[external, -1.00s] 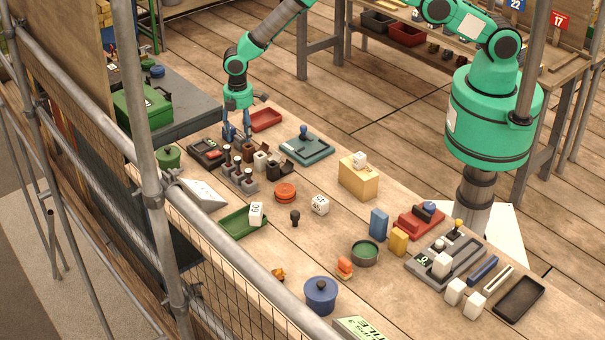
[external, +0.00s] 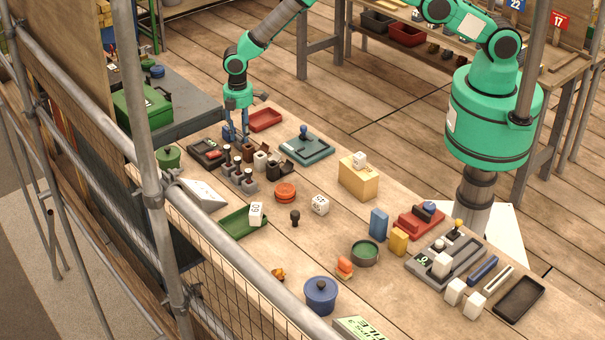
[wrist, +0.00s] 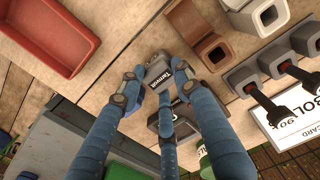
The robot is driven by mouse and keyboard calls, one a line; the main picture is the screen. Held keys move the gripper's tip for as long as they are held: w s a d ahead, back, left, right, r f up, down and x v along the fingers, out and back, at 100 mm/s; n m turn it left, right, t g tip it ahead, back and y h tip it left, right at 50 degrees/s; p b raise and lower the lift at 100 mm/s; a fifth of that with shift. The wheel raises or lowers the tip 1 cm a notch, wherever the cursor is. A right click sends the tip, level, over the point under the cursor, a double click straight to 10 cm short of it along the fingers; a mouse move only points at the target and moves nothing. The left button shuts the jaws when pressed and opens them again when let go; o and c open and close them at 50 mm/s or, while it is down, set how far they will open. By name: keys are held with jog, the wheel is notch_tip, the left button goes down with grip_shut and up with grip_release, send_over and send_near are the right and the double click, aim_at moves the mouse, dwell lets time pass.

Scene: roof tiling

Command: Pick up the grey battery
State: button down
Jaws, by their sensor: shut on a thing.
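The grey battery (wrist: 157,74), a small block with lettering on its top, sits between my blue fingertips in the wrist view. My gripper (wrist: 158,84) is shut on it, with fingers on both sides and one finger across the middle. Part of the battery is hidden by the fingers. In the external view my gripper (external: 236,136) points down at the far left end of the bench. The battery cannot be made out there. I cannot tell whether it is clear of the surface.

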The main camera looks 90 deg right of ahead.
aim_at(242, 135)
jog(key=shift+r, duration=1.55)
jog(key=shift+s+r, duration=0.15)
jog(key=shift+s, duration=0.1)
jog(key=s, duration=0.5)
jog(key=s+d+r, duration=0.1)
jog(key=s, duration=0.4)
jog(key=s+d, duration=0.1)
jog(key=s, duration=0.4)
jog(key=shift+s+r, duration=0.15)
jog(key=shift+s, duration=0.05)
